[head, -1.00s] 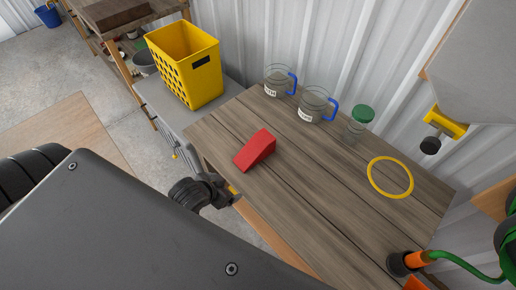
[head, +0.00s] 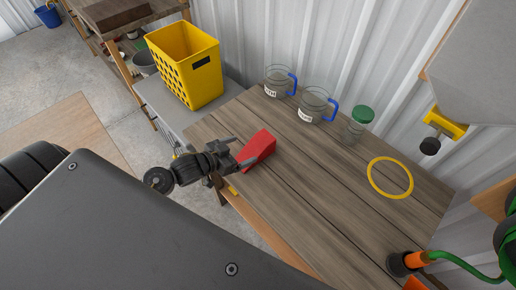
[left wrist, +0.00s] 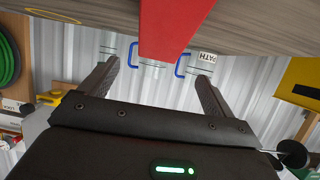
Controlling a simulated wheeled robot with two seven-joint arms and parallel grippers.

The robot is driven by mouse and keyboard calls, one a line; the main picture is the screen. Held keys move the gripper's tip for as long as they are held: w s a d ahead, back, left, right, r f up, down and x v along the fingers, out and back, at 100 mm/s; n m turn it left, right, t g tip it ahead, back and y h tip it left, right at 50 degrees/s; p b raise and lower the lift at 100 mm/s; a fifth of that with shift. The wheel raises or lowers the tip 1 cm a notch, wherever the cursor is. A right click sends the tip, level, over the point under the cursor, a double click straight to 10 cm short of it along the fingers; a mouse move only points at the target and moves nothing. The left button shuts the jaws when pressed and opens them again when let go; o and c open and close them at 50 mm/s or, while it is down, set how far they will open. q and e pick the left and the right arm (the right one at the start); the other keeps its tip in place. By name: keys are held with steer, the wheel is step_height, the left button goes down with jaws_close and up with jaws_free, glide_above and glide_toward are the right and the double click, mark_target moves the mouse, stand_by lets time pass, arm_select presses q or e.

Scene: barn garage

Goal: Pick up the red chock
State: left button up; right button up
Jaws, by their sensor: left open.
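The red chock (head: 259,147) lies on the wooden workbench (head: 330,185), near its left end. My left gripper (head: 240,153) is open, with its fingers pointing right at the chock's left side in the head view. In the left wrist view the red chock (left wrist: 170,28) shows large at the top middle, between and beyond the open fingertips (left wrist: 155,72). I cannot tell whether the fingers touch it; nothing is held. My right gripper does not show.
Two glass jugs with blue handles (head: 280,81) (head: 316,104) and a green-lidded jar (head: 360,122) stand along the bench's back. A yellow ring (head: 390,178) lies to the right. A yellow crate (head: 186,66) stands on a grey cabinet at the left. The bench's middle is clear.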

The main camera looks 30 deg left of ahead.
mark_target(257, 145)
arm_select(q)
steer(key=x, duration=0.3)
steer(key=shift+w+d+f, duration=0.15)
steer(key=shift+w+f, duration=0.05)
steer(key=shift+w, duration=0.1)
steer(key=shift+w+d+f+p, duration=0.1)
steer(key=shift+w+d+p, duration=0.1)
steer(key=shift+p, duration=0.1)
steer(key=x, duration=0.2)
steer(key=p+x, duration=0.1)
steer(key=x, duration=0.1)
steer(key=shift+w+d+f, duration=0.1)
steer(key=shift+w+f, duration=0.05)
steer(key=shift+f, duration=0.25)
steer(key=c, duration=1.4)
steer(key=shift+c, duration=0.4)
steer(key=shift+r, duration=0.15)
